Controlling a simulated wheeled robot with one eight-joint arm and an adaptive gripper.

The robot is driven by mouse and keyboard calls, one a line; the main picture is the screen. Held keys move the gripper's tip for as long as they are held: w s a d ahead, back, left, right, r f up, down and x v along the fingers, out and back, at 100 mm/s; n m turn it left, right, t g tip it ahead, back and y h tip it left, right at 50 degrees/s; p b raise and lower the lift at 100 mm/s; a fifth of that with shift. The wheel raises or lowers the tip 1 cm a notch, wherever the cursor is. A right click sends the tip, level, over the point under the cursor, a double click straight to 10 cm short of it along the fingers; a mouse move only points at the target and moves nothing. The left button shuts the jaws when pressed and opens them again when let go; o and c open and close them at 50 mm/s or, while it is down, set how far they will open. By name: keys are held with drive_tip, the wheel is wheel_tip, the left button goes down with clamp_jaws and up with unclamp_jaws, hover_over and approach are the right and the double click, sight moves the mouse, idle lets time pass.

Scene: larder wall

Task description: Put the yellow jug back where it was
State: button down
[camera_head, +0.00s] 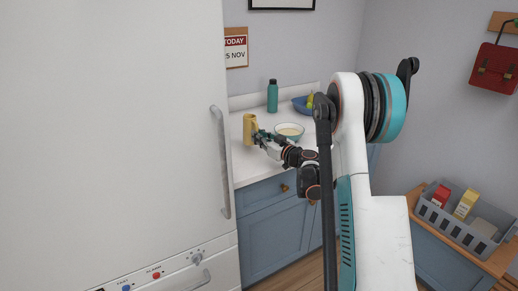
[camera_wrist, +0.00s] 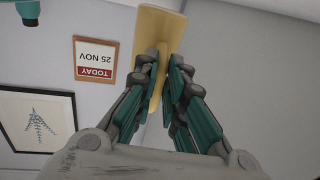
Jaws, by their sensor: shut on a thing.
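The yellow jug (camera_head: 248,128) is at the left end of the white counter, close to the big white appliance door. My gripper (camera_head: 259,136) reaches it from the right and is shut on it. In the wrist view the jug (camera_wrist: 154,38) stands between the two fingers of my gripper (camera_wrist: 160,75), which close on its narrow handle side. The wrist picture is upside down. I cannot tell whether the jug's base touches the counter.
A bowl (camera_head: 289,131) stands just right of my gripper. A teal bottle (camera_head: 272,97) and a blue bowl (camera_head: 301,105) with fruit stand behind. The white door (camera_head: 130,130) with its handle (camera_head: 220,160) is close on the left. A grey crate (camera_head: 458,228) is at right.

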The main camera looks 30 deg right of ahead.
drive_tip(key=shift+f+b, duration=0.7)
drive_tip(key=shift+f, duration=1.25)
drive_tip(key=shift+f, duration=0.1)
drive_tip(key=c, duration=1.7)
unclamp_jaws()
drive_tip(key=shift+o, duration=0.2)
drive_tip(key=p+v, duration=0.3)
drive_tip(key=v, duration=0.9)
drive_tip(key=shift+p, duration=0.35)
